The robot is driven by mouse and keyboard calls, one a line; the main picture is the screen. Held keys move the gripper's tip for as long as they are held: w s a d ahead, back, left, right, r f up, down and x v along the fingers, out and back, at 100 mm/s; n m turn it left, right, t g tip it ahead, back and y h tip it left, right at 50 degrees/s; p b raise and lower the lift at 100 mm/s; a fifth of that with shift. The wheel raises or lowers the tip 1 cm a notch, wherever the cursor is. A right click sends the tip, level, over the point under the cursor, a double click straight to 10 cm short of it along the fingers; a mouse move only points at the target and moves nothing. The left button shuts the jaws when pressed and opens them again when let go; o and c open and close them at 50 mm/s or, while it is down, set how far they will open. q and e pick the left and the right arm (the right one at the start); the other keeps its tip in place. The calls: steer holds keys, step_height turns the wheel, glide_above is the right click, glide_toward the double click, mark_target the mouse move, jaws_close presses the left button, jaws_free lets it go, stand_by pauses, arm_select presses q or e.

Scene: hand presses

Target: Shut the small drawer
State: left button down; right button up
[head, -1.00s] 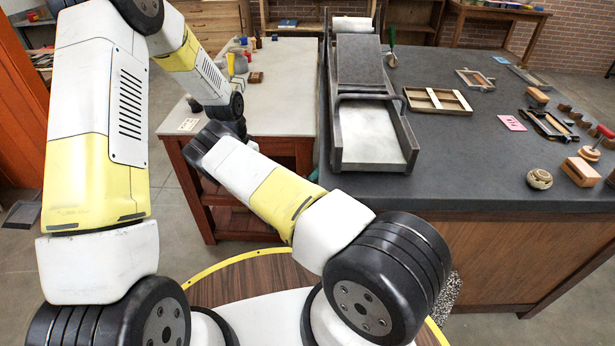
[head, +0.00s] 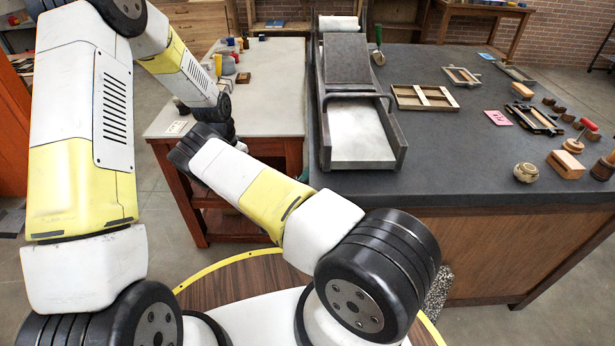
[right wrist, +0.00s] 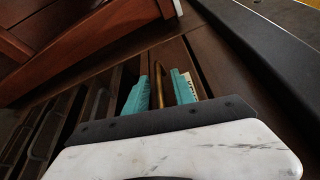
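My right gripper (right wrist: 160,92) shows in the right wrist view, its two teal fingers spread apart. A thin brass-coloured bar (right wrist: 158,85) appears in the gap between them; I cannot tell whether the fingers touch it or whether it is a handle. Dark brown slatted woodwork (right wrist: 120,75) lies beyond the fingers. I cannot make out the small drawer for certain in either view. In the head view both arms reach toward the red-brown stand under the pale tabletop (head: 270,85), and neither gripper's fingertips show there.
Jars and bottles stand at the pale tabletop's back left. Open floor shows left of the red-brown stand (head: 188,205).

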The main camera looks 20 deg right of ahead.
steer(key=v, duration=1.1)
steer(key=shift+s, duration=0.15)
steer(key=shift+a, duration=0.15)
